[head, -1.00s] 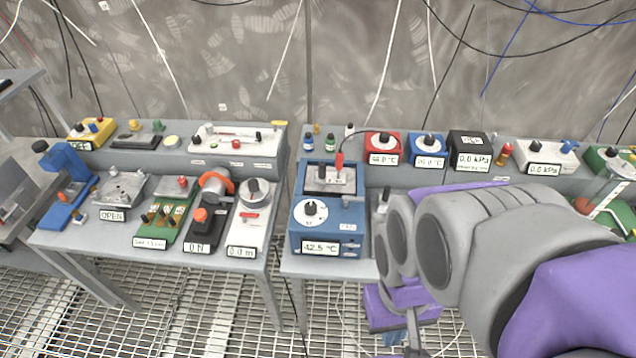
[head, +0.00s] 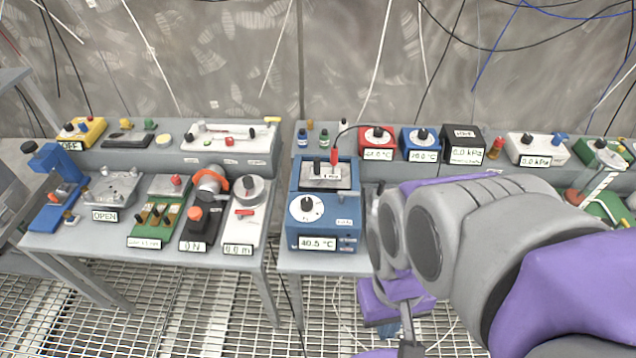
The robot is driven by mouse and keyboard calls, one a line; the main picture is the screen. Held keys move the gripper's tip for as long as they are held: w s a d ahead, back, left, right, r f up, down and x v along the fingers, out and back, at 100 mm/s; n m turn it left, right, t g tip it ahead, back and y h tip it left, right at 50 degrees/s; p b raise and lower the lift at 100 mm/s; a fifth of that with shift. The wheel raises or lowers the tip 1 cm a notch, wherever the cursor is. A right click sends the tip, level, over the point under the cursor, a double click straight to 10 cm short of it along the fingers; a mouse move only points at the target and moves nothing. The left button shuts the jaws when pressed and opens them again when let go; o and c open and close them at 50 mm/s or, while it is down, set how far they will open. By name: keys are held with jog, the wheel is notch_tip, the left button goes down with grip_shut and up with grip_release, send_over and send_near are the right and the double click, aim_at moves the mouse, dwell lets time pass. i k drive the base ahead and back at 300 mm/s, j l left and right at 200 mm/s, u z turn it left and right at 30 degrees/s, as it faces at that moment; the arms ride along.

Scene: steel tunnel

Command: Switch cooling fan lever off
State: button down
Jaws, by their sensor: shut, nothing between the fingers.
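The blue heater-like box (head: 320,243) stands at the left end of the right bench. It has a white dial on its front and a display (head: 318,243) that seems to read 40.5 °C. A small label (head: 344,222), apparently FAN, is on its right side. A small blue part just above it may be the lever; its position is too small to tell. My gripper (head: 408,335) hangs right of the box and lower, in front of the bench, apart from the box. It is shut and empty, with its tips near the bottom edge.
My arm covers much of the right bench. Red (head: 377,142) and blue (head: 423,144) dial units stand on the shelf behind. A red probe with a black cable sits in the box's top. The left bench (head: 130,236) holds several devices. Grated floor lies in front.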

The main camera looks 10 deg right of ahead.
aim_at(341, 193)
jog(key=i+l, duration=0.1)
jog(key=l, duration=0.25)
jog(key=i+l+u, duration=0.15)
jog(key=l, duration=0.2)
jog(key=i+l, duration=0.1)
jog(key=l, duration=0.3)
jog(key=i+l+u, duration=0.1)
jog(key=l, duration=0.25)
